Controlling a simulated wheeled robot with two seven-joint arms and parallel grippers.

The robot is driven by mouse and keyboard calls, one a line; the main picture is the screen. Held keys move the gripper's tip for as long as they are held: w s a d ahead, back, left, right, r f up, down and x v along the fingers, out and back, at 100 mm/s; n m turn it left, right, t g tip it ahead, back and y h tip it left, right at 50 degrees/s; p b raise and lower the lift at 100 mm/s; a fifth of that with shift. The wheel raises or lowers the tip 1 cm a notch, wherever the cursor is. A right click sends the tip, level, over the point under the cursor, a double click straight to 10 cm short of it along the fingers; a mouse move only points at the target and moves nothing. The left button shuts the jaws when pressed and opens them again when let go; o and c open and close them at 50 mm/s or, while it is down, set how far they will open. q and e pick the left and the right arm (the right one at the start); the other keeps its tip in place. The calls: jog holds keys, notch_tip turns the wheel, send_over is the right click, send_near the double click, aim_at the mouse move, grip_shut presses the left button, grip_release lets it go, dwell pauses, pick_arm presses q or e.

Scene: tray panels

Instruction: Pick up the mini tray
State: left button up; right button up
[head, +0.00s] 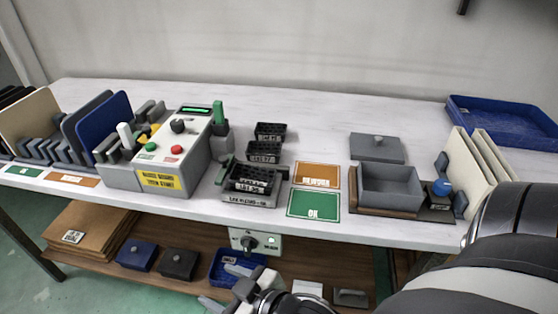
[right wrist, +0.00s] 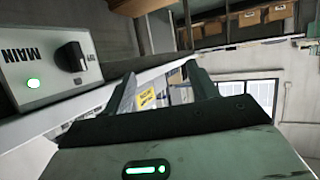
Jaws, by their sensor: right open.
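Several small black mini trays with gridded cells stand in a row at the middle of the table in the head view. The rear mini tray (head: 270,131) and the middle mini tray (head: 263,152) are behind the front mini tray (head: 253,178), which sits in a grey labelled holder (head: 248,198). My right gripper (head: 226,286) is in front of and below the table edge, apart from the trays. In the right wrist view my right gripper (right wrist: 163,88) has its fingers apart, with nothing held between them. My left gripper is not in view.
A switch box (head: 255,243) with a knob hangs under the table edge, close to my right gripper. A control box (head: 160,160) stands left of the trays. Orange (head: 317,175) and green (head: 313,204) cards lie right of them, then an open grey box (head: 389,188).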

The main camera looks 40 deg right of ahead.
jog(key=w+a+r+n+t+y, duration=0.2)
jog(key=w+r+n+t, duration=0.1)
jog(key=w+r, duration=0.25)
jog(key=w+a+r+n+y, duration=0.1)
jog(key=a+r+n+y, duration=0.2)
jog(key=r+n+y, duration=0.25)
jog(key=w+a+r+n+y, duration=0.2)
jog(key=a+r+n+y, duration=0.2)
jog(key=r+n, duration=0.25)
notch_tip(320, 180, up, 8)
jog(key=f+n+g+h, duration=0.1)
jog(key=n+g+h, duration=1.5)
jog(key=n, duration=0.9)
send_over(252, 171)
jog(key=s+a, duration=0.1)
jog(key=s, duration=0.2)
jog(key=shift+w+a+f, duration=0.1)
jog(key=shift+w+f, duration=0.05)
jog(key=shift+f, duration=2.3)
jog(key=shift+w+a+f, duration=0.1)
jog(key=shift+w+f, duration=0.05)
jog(key=shift+f, duration=2.35)
jog(key=shift+w+f, duration=0.15)
jog(key=shift+f, duration=2.3)
